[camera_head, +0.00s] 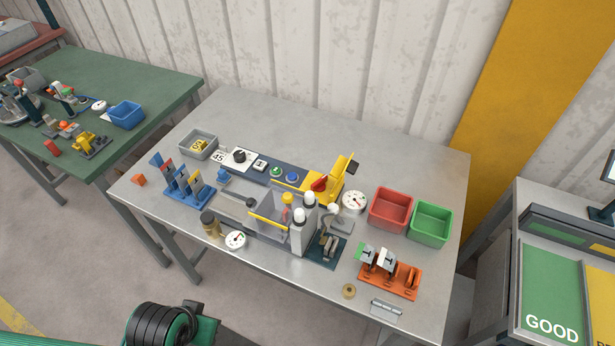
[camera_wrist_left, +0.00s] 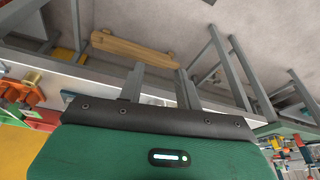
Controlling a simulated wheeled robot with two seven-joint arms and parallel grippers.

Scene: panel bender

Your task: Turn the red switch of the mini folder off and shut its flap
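The mini folder (camera_head: 272,228) stands mid-table in the head view, a small grey machine with yellow edges. A red switch (camera_head: 320,183) sits on a yellow housing (camera_head: 329,189) at its back right. The switch handle looks slanted, but its marks are too small to read. A yellow flap with a dark part (camera_head: 348,164) stands raised at the right end of that housing. My left gripper (camera_wrist_left: 160,84) shows in the left wrist view, its two grey fingers apart and empty, away from the switch and flap. My right gripper is not in view.
Near the folder are a blue rack (camera_head: 183,190), a dial gauge (camera_head: 354,202), a red bin (camera_head: 390,209), a green bin (camera_head: 431,224) and an orange fixture (camera_head: 390,278). The grey table (camera_head: 300,135) is clear along its back. A green table (camera_head: 130,75) stands at left.

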